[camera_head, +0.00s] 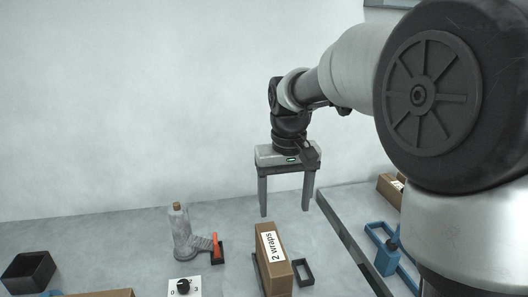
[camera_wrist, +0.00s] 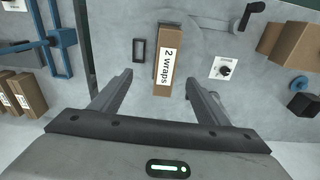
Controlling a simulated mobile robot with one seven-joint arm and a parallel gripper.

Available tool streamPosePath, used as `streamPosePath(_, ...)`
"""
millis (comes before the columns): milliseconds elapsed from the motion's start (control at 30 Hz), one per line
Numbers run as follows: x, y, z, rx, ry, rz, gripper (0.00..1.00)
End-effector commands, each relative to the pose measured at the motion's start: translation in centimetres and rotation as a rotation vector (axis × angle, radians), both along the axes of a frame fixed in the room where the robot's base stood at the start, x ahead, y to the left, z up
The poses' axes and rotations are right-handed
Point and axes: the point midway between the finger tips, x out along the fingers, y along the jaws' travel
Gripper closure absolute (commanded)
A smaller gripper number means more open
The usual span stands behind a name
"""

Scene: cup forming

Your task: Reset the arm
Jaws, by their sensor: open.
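My gripper (camera_head: 285,204) hangs from my arm in the head view, fingers pointing down, above the grey table. Its two fingers are spread wide, and nothing is between them. In the wrist view my gripper (camera_wrist: 158,84) is also open and empty. A brown box labelled "2 wraps" (camera_head: 273,258) stands on the table in front of and below the gripper. In the wrist view the same box (camera_wrist: 167,62) shows beyond the fingertips, apart from them.
A small dark frame (camera_head: 303,272) lies right of the box. A knob panel (camera_head: 184,287), black bin (camera_head: 29,271) and blue fixture (camera_head: 388,254) are around.

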Motion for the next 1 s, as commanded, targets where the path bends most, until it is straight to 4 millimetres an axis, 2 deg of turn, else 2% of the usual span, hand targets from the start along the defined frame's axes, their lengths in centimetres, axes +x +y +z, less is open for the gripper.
streamPosePath(33,-1.9,-1.1,2.8,0.001,-0.042,-0.015,0.31)
streamPosePath(100,-4.7,-2.5,5.1,0.005,-0.093,-0.036,0.31)
streamPosePath(200,-8.7,-4.2,7.6,0.012,-0.166,-0.066,0.31)
streamPosePath(333,-13.9,-6.1,9.4,0.023,-0.26,-0.106,0.31)
streamPosePath(500,-18.8,-7.6,9.5,0.038,-0.355,-0.146,0.31)
streamPosePath(600,-20.4,-8.0,9.1,0.043,-0.387,-0.158,0.31)
streamPosePath(700,-21.1,-8.1,8.8,0.046,-0.405,-0.164,0.31)
streamPosePath(1000,-21.3,-8.1,8.6,0.047,-0.407,-0.165,0.31)
